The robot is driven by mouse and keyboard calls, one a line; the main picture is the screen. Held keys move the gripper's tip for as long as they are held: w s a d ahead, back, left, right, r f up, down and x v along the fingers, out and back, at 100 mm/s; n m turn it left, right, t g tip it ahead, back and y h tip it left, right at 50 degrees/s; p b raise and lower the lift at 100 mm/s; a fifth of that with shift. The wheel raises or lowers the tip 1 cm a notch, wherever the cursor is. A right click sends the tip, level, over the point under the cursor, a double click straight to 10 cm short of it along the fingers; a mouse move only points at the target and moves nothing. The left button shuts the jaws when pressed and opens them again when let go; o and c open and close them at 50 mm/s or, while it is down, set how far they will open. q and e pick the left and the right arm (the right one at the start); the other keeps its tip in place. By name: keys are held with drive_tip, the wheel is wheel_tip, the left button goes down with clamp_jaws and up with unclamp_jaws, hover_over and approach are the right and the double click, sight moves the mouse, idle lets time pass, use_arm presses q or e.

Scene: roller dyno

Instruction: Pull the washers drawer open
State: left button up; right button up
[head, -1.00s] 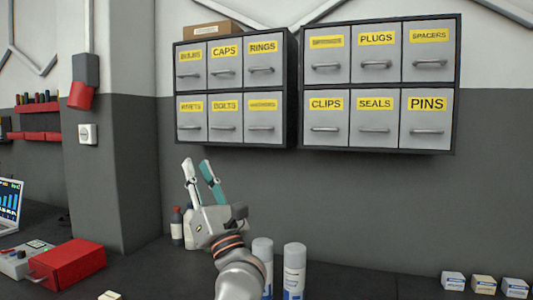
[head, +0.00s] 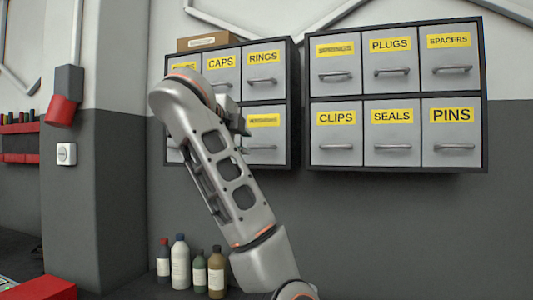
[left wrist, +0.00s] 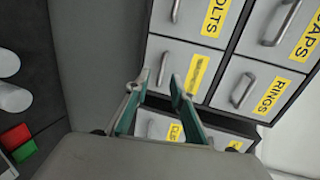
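The washers drawer is most likely the lower right drawer (head: 264,148) of the left cabinet; its yellow label is too blurred to read. It is shut flush with its neighbours. In the left wrist view this drawer (left wrist: 182,58) lies between the bolts and clips drawers, and its handle (left wrist: 162,68) shows just ahead of my left gripper (left wrist: 159,82). The left gripper is open, with its fingertips to either side of the handle; I cannot tell whether they touch it. In the head view my left arm hides most of the gripper and the bolts drawer. My right gripper is not in view.
The right cabinet (head: 395,97) hangs close beside the left one. Several bottles (head: 216,272) stand below the left cabinet. A red box (head: 40,290) is at the lower left. The wall under the right cabinet is clear.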

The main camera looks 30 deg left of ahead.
sight(259, 146)
use_arm(q)
drive_tip(key=shift+w+d+r+x, duration=0.1)
drive_tip(key=shift+d+x, duration=0.1)
drive_tip(key=shift+x, duration=1.1)
drive_tip(key=shift+w+d+r+x, duration=0.1)
drive_tip(key=shift+d+x, duration=0.1)
drive_tip(key=shift+x, duration=1.05)
drive_tip(key=shift+w+d+r+x, duration=0.1)
drive_tip(key=shift+d+x, duration=0.1)
drive_tip(key=shift+x, duration=1.1)
drive_tip(key=shift+c, duration=0.3)
clamp_jaws()
